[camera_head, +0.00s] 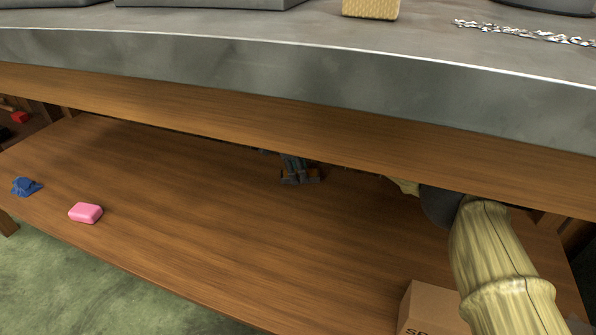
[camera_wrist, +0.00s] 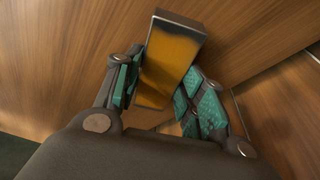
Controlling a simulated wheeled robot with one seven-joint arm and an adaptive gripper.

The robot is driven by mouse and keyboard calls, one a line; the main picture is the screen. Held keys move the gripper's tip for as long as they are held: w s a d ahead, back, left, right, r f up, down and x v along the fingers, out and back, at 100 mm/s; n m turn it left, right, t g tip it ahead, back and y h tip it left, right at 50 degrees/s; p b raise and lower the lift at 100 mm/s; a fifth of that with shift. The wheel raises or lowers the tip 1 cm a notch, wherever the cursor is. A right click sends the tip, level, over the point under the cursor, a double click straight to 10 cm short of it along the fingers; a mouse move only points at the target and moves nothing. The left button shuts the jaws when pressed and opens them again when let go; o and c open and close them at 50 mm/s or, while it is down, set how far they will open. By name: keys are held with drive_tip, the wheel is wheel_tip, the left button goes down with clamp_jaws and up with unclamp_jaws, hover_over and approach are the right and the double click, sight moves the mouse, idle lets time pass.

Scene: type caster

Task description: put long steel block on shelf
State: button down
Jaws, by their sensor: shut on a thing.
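The long steel block (camera_wrist: 170,62) is a shiny bar that mirrors the brown wood around it. In the wrist view my gripper (camera_wrist: 168,85) is shut on it, with a teal finger pad on each side. The block sticks out past the fingertips, close to wooden surfaces; whether it touches them I cannot tell. The wooden shelf (camera_head: 190,205) is the broad lower board under the grey worktop in the head view.
A pink soap-like block (camera_head: 86,213) and a crumpled blue cloth (camera_head: 25,187) lie at the shelf's left. A cardboard box (camera_head: 430,309) stands at the lower right. The worktop (camera_head: 300,68) and its wooden beam (camera_head: 300,122) overhang the shelf. The shelf's middle is clear.

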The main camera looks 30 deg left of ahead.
drive_tip(key=shift+f, duration=0.45)
idle(0.5)
drive_tip(key=c, duration=0.8)
unclamp_jaws()
drive_tip(key=shift+f, duration=0.1)
wheel_tip(320, 180, up, 10)
drive_tip(key=shift+r, duration=0.1)
